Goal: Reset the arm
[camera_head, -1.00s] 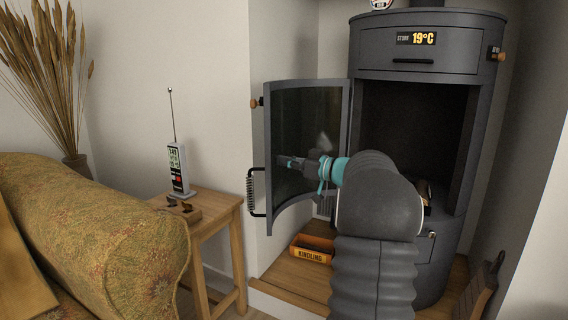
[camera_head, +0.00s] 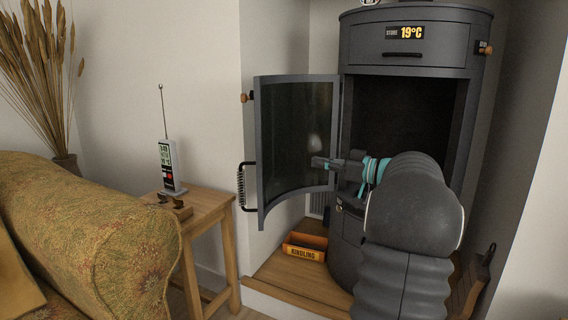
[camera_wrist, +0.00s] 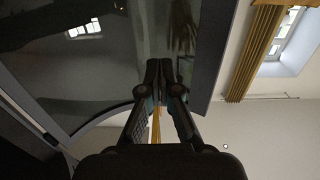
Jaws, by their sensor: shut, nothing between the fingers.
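My gripper (camera_head: 318,162) is in front of the stove's open glass door (camera_head: 295,140), with its fingers pointing left. In the wrist view my gripper (camera_wrist: 160,68) shows with its two fingers together and nothing between them. The glass door fills the upper left of that view, and I cannot tell whether the fingertips touch it. My dark arm covers the lower right of the stove (camera_head: 413,40) in the head view.
The stove door stands swung out to the left, with a coiled handle (camera_head: 241,187). A kindling box (camera_head: 304,247) sits on the wooden hearth (camera_head: 275,277). A side table (camera_head: 205,205) holds a radio (camera_head: 170,168). A patterned sofa (camera_head: 85,225) is at left.

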